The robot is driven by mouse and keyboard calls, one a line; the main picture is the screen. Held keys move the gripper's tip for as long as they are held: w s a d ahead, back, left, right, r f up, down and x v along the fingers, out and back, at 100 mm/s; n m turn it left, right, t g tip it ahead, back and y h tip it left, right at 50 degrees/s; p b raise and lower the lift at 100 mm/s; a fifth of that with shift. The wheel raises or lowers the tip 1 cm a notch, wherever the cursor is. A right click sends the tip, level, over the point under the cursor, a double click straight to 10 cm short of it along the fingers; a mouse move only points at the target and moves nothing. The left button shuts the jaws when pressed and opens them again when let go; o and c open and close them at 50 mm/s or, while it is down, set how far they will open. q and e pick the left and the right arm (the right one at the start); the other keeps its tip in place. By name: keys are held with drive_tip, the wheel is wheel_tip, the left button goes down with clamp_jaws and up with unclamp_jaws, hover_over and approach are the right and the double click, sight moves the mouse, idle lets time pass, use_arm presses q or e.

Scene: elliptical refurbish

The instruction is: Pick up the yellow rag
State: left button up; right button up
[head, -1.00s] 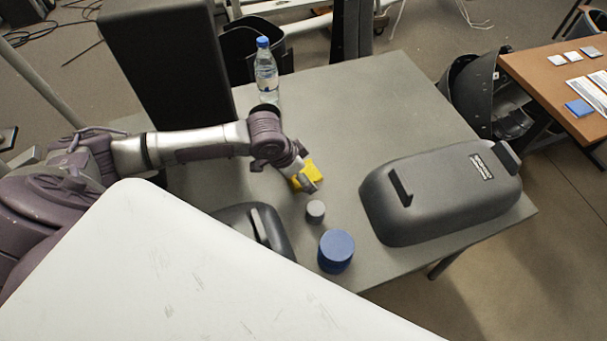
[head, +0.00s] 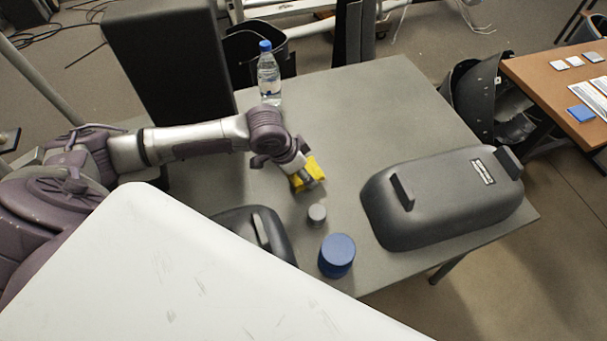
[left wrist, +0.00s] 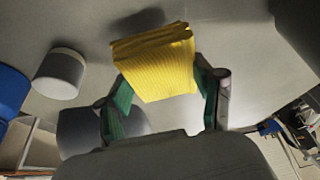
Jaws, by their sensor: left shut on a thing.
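The yellow rag (head: 313,168) is at my left gripper (head: 308,180), over the grey table (head: 345,110) in the head view. In the left wrist view the yellow rag (left wrist: 158,66) is a folded, ribbed cloth between the two green-padded fingers of my left gripper (left wrist: 156,92). The fingers are shut on the rag from both sides. A shadow shows on the table behind the rag; I cannot tell whether it touches the tabletop. My right gripper is not in view.
A grey cylinder (head: 317,214) and a blue cylinder (head: 336,256) stand close by, also in the left wrist view. A large dark cover (head: 440,200) lies to the right. A water bottle (head: 268,75) stands behind my arm. The table's back right is clear.

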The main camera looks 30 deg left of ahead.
use_arm(q)
drive_tip(key=s+d+r, duration=0.3)
drive_tip(key=d+r, duration=0.5)
drive_tip(key=d, duration=0.3)
drive_tip(key=shift+d+r, duration=0.15)
drive_tip(key=shift+r, duration=0.05)
